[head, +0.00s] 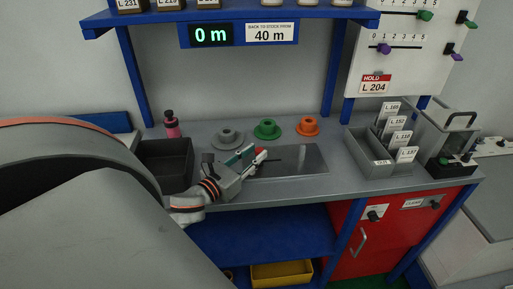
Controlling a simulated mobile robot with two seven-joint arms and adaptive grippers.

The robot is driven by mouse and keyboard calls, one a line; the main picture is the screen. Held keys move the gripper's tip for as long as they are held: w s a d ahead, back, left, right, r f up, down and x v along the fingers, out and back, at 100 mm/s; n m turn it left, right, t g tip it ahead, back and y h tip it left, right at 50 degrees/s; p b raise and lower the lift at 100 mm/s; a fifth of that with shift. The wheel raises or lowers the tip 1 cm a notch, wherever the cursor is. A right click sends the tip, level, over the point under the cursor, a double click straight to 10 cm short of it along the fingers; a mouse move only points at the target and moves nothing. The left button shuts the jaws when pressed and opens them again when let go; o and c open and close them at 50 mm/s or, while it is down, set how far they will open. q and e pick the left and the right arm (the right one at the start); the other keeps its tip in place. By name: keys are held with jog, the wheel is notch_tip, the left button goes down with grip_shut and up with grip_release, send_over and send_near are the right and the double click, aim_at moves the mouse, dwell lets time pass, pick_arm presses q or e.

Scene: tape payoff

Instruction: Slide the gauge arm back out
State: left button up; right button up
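My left gripper (252,159) is over the grey bench, at the left end of a dark flat plate (298,161). A small red part (261,152) shows at its fingertips, and a thin dark rod (273,160) reaches right from there over the plate. One of these may belong to the gauge arm, but I cannot tell which. The fingers hide much of this spot, and whether they are closed on anything is unclear. My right gripper is out of view. A display (211,34) above reads 0 m, beside a sign (270,33) reading 40 m.
Grey (229,137), green (267,129) and orange (307,126) flanged spools stand behind the plate. A dark bin (165,174) and a pink bottle (171,125) are left. A grey card rack (376,164) and a clear-sided box (441,138) are right. The plate's right part is clear.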

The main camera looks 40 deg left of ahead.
pick_arm(q)
jog(key=shift+o, duration=0.4)
jog(key=shift+s+a, duration=0.1)
jog(key=shift+s, duration=0.1)
jog(key=shift+w, duration=0.1)
jog(key=s, duration=0.8)
jog(key=s+d, duration=0.1)
jog(key=s, duration=0.3)
